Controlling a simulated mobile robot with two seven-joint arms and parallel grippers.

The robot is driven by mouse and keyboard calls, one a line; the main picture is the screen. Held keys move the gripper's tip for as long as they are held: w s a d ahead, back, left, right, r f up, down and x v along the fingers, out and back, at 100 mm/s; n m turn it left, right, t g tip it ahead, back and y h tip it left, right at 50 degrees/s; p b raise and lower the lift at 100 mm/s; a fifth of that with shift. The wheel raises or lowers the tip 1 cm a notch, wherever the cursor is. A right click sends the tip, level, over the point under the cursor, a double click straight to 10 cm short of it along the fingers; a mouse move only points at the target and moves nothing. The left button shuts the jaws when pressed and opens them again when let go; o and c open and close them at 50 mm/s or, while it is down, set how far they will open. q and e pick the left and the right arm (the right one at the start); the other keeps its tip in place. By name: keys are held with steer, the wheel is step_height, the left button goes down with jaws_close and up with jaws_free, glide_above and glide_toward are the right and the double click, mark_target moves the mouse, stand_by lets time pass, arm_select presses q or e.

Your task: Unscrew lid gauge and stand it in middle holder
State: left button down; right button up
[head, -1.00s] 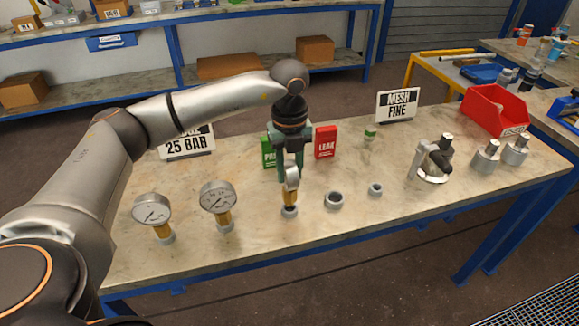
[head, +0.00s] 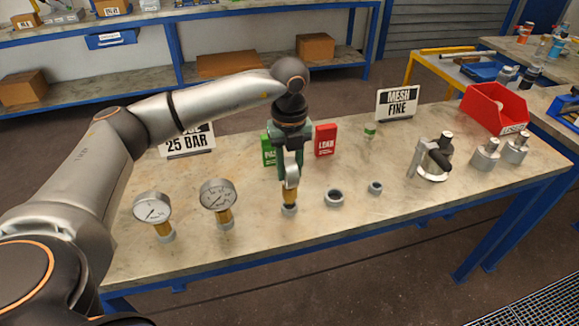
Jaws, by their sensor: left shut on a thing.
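My left gripper (head: 290,170) points down and is shut on a gauge (head: 292,176), whose dial shows nearly edge-on. The gauge is upright, and its brass stem (head: 289,197) meets the grey ring holder (head: 289,209) in the middle of the row. Whether the stem is fully seated I cannot tell. Two more gauges stand in grey holders to the left: a near one (head: 152,208) and one with a larger dial (head: 218,195). The vessel with its lid and dark side handle (head: 434,158) stands at the right. My right gripper is not in view.
Two empty grey rings (head: 334,198) (head: 375,188) sit right of the gripper. A green block (head: 268,150) and a red LEAK block (head: 326,140) stand close behind it. Two small capped vessels (head: 486,154) (head: 515,148) and a red bin (head: 495,108) are farther right.

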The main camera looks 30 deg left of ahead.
arm_select(q)
steer(key=shift+f, duration=0.2)
steer(key=shift+f+b, duration=0.85)
steer(key=shift+f, duration=0.3)
steer(key=shift+c, duration=2.4)
jaws_free()
step_height(320, 180, up, 13)
steer(key=shift+f, duration=0.2)
